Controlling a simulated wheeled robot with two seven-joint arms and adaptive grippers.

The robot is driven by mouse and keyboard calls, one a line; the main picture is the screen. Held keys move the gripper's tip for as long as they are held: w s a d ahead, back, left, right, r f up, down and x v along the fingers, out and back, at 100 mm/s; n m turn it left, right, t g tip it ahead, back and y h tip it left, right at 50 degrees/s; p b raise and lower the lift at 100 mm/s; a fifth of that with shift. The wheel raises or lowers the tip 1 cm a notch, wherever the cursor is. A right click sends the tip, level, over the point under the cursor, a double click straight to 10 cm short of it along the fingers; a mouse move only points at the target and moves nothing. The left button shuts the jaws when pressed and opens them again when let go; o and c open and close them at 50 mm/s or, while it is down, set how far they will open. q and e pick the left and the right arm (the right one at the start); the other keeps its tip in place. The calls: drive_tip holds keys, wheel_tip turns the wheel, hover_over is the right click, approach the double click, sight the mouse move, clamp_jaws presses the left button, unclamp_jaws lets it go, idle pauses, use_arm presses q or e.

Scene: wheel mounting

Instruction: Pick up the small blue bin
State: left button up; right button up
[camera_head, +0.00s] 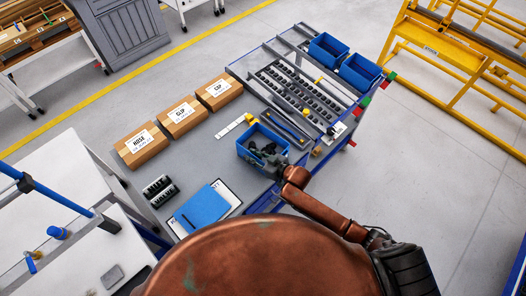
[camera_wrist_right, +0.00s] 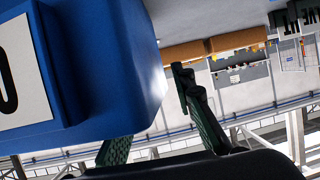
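A small blue bin (camera_head: 247,154) stands on the grey table, near its right edge in the head view. My right gripper (camera_head: 264,153) is at the near side of this bin and covers part of it. In the right wrist view the blue bin (camera_wrist_right: 105,65) with a white label fills the upper left. The two dark green fingers of the right gripper (camera_wrist_right: 152,112) are spread apart there. One finger is partly hidden behind the bin, the other is to its right. I cannot tell whether either touches it. My left gripper is not in view.
Two more blue bins (camera_head: 327,49) (camera_head: 360,71) stand at the table's far right corner. A rack of dark parts (camera_head: 298,92) lies beside the bin. Several cardboard boxes (camera_head: 181,118) line the left. A blue clipboard (camera_head: 203,208) lies near.

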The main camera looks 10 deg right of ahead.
drive_tip(key=shift+c, duration=0.2)
drive_tip(key=shift+w, duration=0.1)
clamp_jaws()
idle(0.6)
drive_tip(key=shift+r, duration=0.1)
